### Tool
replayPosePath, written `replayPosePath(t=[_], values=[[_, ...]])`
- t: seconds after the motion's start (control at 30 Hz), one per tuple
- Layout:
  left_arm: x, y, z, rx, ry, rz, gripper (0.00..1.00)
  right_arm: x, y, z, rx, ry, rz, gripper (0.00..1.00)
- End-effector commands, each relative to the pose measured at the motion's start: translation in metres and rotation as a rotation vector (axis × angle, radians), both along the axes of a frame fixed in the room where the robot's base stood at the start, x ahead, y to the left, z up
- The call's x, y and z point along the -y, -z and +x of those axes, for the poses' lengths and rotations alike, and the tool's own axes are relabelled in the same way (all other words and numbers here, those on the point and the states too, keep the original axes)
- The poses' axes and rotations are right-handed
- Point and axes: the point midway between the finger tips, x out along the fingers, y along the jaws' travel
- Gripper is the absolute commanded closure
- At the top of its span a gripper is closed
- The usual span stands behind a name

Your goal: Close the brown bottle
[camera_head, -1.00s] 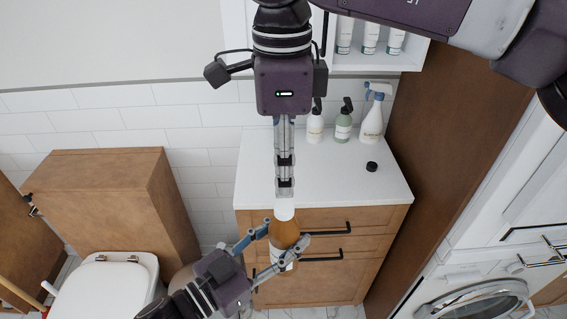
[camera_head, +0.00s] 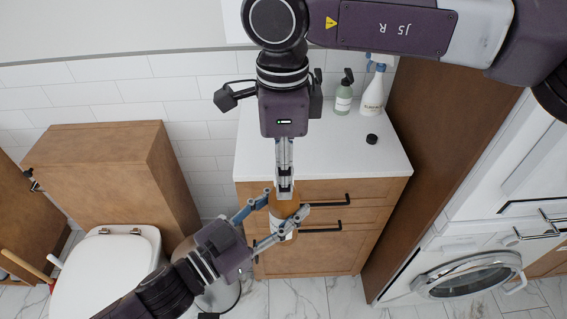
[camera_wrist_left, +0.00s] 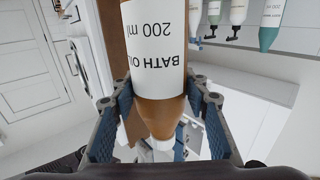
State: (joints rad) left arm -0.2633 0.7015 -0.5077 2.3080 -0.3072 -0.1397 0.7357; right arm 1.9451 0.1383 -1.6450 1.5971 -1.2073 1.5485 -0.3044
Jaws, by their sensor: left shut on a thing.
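The brown bottle (camera_head: 284,212), with a white label, is held in front of the counter. My left gripper (camera_head: 288,201) is shut around its body. In the left wrist view the bottle (camera_wrist_left: 155,50) appears upside down, its label reading "BATH OIL 200 ml", with its tapered shoulder between the fingers (camera_wrist_left: 160,108). My right gripper (camera_head: 285,190) points down from above, its tips right at the top of the bottle. Its fingers look close together, seen edge-on; whether it grips anything is unclear.
A small black cap (camera_head: 371,139) lies on the white counter (camera_head: 330,155). Drawers with black handles (camera_head: 325,201) are close behind the bottle. A toilet (camera_head: 105,265) is at left, a washing machine (camera_head: 470,275) at right.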

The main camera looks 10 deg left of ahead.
Motion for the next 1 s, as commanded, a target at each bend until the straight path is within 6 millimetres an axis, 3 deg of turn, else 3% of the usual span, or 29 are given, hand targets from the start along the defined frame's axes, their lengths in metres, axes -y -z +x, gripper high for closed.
replayPosePath(t=[0.1,0.43,0.63,0.67,0.7,0.83,1.0], values=[[0.0004,-0.0022,0.0,0.004,0.001,-0.002,1.0,0.0001,-0.0003,0.0001,0.0,0.0,0.0,0.63],[0.0004,-0.0022,-0.0001,0.004,0.002,-0.002,1.0,0.0,-0.0006,0.0003,0.001,0.0,0.0,0.99],[0.0005,-0.0022,-0.0002,0.004,0.002,-0.002,1.0,0.0001,-0.0006,0.0005,0.001,0.001,0.0,1.0],[0.0005,-0.0022,-0.0002,0.004,0.002,-0.002,1.0,0.0001,-0.0007,0.0005,0.001,0.001,0.0,0.75],[0.0006,-0.0022,-0.0002,0.004,0.002,-0.002,1.0,0.0001,-0.0007,0.0005,0.001,0.001,0.0,0.71],[0.0004,-0.0022,-0.0002,0.004,0.002,-0.002,1.0,0.0,-0.0007,0.0004,0.001,0.001,0.0,0.57],[0.0004,-0.0021,-0.0002,0.004,0.002,-0.002,1.0,0.0,-0.0006,0.0003,0.001,0.0,0.0,0.56]])
